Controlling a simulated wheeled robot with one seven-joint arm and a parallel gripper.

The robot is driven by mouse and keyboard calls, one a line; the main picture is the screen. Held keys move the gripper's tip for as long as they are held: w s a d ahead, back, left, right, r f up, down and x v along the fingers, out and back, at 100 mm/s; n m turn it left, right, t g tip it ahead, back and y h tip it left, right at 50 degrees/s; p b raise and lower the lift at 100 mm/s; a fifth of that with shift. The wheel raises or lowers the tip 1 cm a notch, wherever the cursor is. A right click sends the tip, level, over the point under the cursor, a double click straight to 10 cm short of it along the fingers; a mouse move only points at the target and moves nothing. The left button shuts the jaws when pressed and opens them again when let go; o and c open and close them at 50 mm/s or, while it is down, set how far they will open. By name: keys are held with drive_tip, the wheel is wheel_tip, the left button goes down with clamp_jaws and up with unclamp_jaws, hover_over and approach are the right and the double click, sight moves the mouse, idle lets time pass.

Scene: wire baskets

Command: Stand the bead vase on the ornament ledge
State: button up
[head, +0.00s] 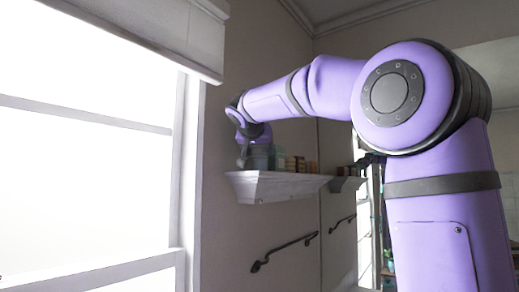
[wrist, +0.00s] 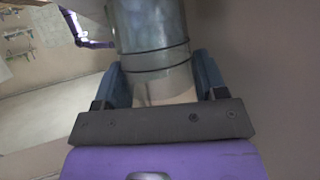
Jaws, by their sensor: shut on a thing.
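The bead vase (wrist: 152,32) is a grey-blue, glossy cylinder with thin dark bands. My gripper (wrist: 163,80) is shut on it, with one blue finger on each side of the vase in the wrist view. In the head view my gripper (head: 253,147) is small and far off, at the left end of the white ornament ledge (head: 272,189). A grey-green form there, the vase (head: 260,160), shows just above the ledge top. I cannot tell whether its base touches the ledge. The vase's far end is cut off in the wrist view.
Several small jars or ornaments (head: 292,163) stand on the ledge just right of the vase. A second shelf (head: 346,184) shows further right, perhaps a reflection. A dark rail (head: 284,252) is on the wall below. A bright window (head: 85,160) is at the left.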

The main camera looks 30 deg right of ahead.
drive_tip(key=o, duration=1.1)
drive_tip(key=shift+a, duration=0.15)
drive_tip(key=shift+v, duration=3.9)
drive_tip(key=v, duration=1.1)
drive_tip(key=shift+f, duration=0.1)
